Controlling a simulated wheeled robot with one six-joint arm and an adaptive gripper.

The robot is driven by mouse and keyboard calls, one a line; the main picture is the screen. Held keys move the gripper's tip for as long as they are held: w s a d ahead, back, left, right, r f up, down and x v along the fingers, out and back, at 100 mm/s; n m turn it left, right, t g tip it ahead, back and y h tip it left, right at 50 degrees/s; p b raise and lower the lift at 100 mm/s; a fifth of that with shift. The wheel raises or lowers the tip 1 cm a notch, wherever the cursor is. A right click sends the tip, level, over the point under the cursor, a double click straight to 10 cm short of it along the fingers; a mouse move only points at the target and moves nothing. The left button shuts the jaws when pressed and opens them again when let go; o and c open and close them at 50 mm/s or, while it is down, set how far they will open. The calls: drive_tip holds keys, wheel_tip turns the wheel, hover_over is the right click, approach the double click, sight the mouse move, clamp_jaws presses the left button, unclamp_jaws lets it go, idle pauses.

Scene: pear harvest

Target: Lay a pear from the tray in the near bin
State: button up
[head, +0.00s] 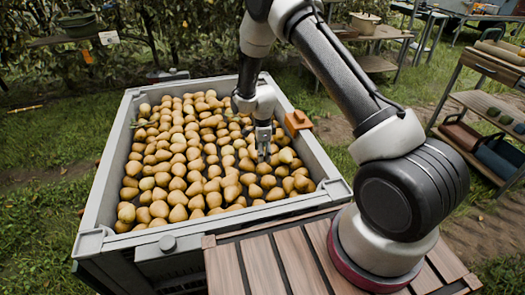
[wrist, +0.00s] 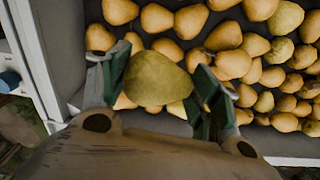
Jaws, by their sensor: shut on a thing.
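The near bin (head: 106,207) is a large grey crate in the head view, its floor mostly covered with yellow-brown pears (head: 180,168). My gripper (head: 263,152) points down inside its outline, over the right part of the pears. In the wrist view my gripper (wrist: 160,84) is shut on a greenish-yellow pear (wrist: 155,76), one green-grey finger on each side. The held pear looks larger and greener than those beyond it. I cannot tell its exact height above the layer. In the head view the held pear is hard to make out. I cannot pick out the tray in either view.
A slatted wooden deck (head: 262,268) lies in front of the bin. Grass surrounds the bin.

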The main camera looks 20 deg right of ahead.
idle(0.4)
hover_over(263, 182)
drive_tip(key=shift+w+a+f, duration=0.1)
drive_tip(key=shift+f, duration=4.65)
drive_tip(key=shift+f, duration=2.5)
drive_tip(key=o, duration=1.2)
drive_tip(key=shift+r, duration=0.1)
